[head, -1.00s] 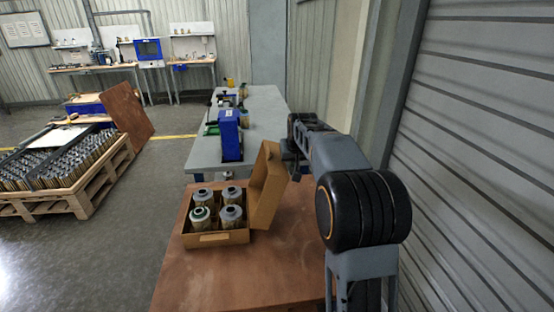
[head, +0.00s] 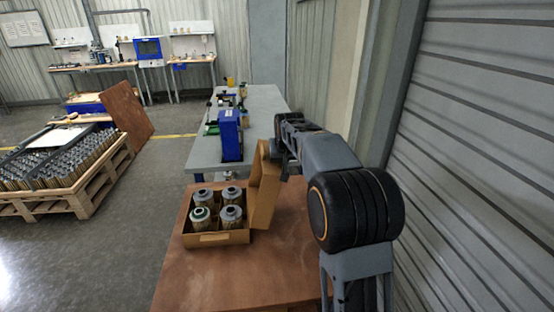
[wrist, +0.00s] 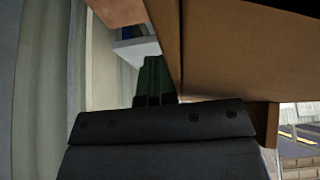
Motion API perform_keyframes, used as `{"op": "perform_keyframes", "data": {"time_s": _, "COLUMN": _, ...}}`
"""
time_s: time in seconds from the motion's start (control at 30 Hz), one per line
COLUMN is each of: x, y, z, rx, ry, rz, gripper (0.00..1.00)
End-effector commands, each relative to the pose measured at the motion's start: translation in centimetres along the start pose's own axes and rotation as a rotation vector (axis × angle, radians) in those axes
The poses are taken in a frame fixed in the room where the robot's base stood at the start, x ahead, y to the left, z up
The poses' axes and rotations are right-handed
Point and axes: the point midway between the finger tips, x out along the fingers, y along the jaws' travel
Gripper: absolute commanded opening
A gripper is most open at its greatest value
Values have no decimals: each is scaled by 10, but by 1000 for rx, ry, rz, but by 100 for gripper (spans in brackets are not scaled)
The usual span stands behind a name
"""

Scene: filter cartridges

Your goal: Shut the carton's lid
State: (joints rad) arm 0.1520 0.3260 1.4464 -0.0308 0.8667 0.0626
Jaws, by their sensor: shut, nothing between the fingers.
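The open carton (head: 217,239) stands on the brown table and holds several grey-topped filter cartridges (head: 231,213), one with a green ring. Its lid (head: 265,192) stands roughly upright at the carton's right side. My gripper (head: 277,160) is at the lid's outer, right side near its top, partly hidden behind the lid in the head view. In the wrist view the gripper's fingers (wrist: 155,80) are together with nothing between them, close beside the brown lid (wrist: 240,55). I cannot tell whether they touch it.
The brown table (head: 240,275) is clear in front of the carton. A grey bench (head: 262,105) with a blue device (head: 230,135) stands behind. A corrugated wall (head: 480,150) is close on the right. A pallet of cartridges (head: 65,165) is on the left.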

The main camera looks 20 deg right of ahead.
Motion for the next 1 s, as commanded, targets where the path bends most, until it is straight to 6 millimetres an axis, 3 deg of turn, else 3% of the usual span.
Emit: {"op": "perform_keyframes", "data": {"time_s": 1.0, "x": -11, "y": -27, "z": -6, "rx": 0, "ry": -5, "rz": 0, "gripper": 0}}
